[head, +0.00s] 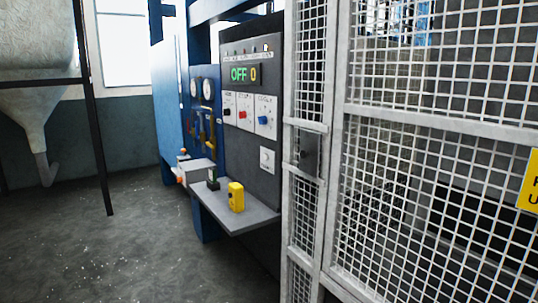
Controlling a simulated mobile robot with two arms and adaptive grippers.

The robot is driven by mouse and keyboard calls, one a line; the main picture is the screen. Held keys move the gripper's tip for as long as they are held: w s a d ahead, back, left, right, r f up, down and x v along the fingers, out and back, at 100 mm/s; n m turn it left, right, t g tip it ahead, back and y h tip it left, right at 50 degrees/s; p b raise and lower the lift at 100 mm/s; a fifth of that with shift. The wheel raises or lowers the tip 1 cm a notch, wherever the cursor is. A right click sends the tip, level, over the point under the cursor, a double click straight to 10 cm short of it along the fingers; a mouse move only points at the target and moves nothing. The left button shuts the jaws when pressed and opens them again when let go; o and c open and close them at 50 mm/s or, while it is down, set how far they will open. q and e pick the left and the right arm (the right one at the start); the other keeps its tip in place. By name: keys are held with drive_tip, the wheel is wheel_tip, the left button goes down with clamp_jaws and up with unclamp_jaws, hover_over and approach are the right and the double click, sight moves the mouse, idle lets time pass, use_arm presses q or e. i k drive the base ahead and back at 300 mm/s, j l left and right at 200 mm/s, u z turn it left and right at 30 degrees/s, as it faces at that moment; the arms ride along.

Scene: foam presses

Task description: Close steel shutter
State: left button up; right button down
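A light grey steel mesh shutter or gate (338,150) fills the right half of the head view. It has a wide mesh panel on the right and a narrow mesh panel on the left, with a grey lock plate (308,152) on the narrow one. I cannot tell from this view whether it is fully closed. Dark machinery shows behind the mesh. Neither of my grippers is in view.
A dark control panel (272,160) with a green "OFF 0" display stands left of the mesh. A shelf (250,219) juts out below it, holding a yellow device (236,197). A hopper (35,110) stands far left. Floor (130,250) at lower left is clear.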

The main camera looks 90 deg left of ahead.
sight(310, 143)
drive_tip(key=u, duration=2.2)
